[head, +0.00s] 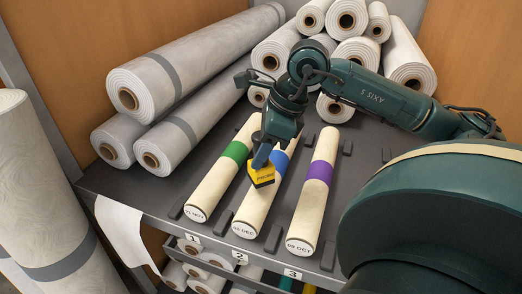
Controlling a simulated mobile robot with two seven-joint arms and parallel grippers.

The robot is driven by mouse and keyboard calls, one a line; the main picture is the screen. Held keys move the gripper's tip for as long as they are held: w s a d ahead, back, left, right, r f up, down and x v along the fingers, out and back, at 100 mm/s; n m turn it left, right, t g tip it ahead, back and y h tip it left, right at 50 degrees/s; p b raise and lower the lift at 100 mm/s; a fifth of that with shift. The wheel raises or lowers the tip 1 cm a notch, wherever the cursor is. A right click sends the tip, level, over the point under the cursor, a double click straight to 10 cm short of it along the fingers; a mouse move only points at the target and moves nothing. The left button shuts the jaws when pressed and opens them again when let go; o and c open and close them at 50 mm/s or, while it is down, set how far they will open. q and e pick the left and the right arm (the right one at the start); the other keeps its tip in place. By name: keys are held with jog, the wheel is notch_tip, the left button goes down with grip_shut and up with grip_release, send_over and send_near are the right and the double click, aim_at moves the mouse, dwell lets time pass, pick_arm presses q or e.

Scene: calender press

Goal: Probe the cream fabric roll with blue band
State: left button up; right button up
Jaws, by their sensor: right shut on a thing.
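My left gripper is not in view.
A green-banded roll (211,187) lies to the left and a purple-banded roll (308,212) to the right, with small dark stops (273,238) between. Large grey-banded rolls (180,75) are at the left; several white rolls (407,58) are stacked behind. A white sheet (124,232) hangs over the front edge.

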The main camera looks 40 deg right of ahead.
aim_at(258, 135)
jog(key=shift+r+p, duration=1.55)
jog(key=shift+r, duration=0.85)
